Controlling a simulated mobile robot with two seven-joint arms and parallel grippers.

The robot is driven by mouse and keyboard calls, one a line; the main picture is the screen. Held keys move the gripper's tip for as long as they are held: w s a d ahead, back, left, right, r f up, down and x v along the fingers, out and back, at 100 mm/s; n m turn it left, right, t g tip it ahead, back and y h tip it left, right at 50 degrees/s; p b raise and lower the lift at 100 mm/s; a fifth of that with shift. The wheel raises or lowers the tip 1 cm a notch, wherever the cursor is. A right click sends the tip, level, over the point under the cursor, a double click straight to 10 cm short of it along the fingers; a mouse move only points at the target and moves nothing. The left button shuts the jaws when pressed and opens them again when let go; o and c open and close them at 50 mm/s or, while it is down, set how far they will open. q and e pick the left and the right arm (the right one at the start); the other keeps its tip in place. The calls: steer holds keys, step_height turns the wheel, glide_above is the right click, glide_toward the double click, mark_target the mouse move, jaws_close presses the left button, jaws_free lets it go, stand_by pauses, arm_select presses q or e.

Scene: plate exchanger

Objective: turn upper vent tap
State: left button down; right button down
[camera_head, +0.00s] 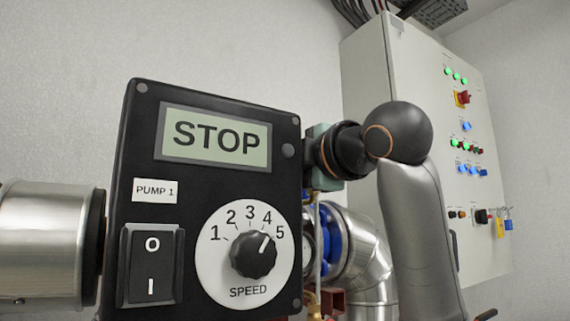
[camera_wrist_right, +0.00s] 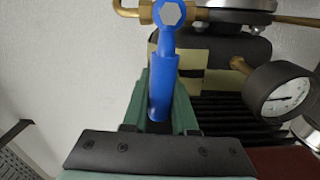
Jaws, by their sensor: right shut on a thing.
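The vent tap shows in the right wrist view as a blue lever (camera_wrist_right: 168,50) with a pale hexagonal bolt at its pivot, on a brass fitting (camera_wrist_right: 128,9). The lever points down the picture from its pivot. My right gripper (camera_wrist_right: 162,90) has its green fingers on either side of the lever's handle and is shut on it. In the head view my right arm reaches in from the right, and part of the right gripper (camera_head: 318,150) shows beside the black pump box, which hides its fingertips and the tap. My left gripper is not in view.
A black control box (camera_head: 205,190) reading STOP, with a speed knob (camera_head: 254,255), stands close in front. A pressure gauge (camera_wrist_right: 281,96) sits right of the lever. A steel pipe (camera_head: 40,245) runs left. A grey cabinet (camera_head: 365,75) stands behind my right arm.

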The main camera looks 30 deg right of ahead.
steer(key=shift+a+f+n, duration=0.1)
steer(key=shift+f+n, duration=0.25)
steer(key=shift+n, duration=0.15)
steer(key=shift+f, duration=0.1)
steer(key=c, duration=0.7)
jaws_free()
steer(key=shift+s, duration=0.15)
steer(key=s+d+b, duration=0.1)
steer(key=s+b, duration=0.2)
steer(key=s, duration=0.9)
steer(key=shift+s, duration=0.15)
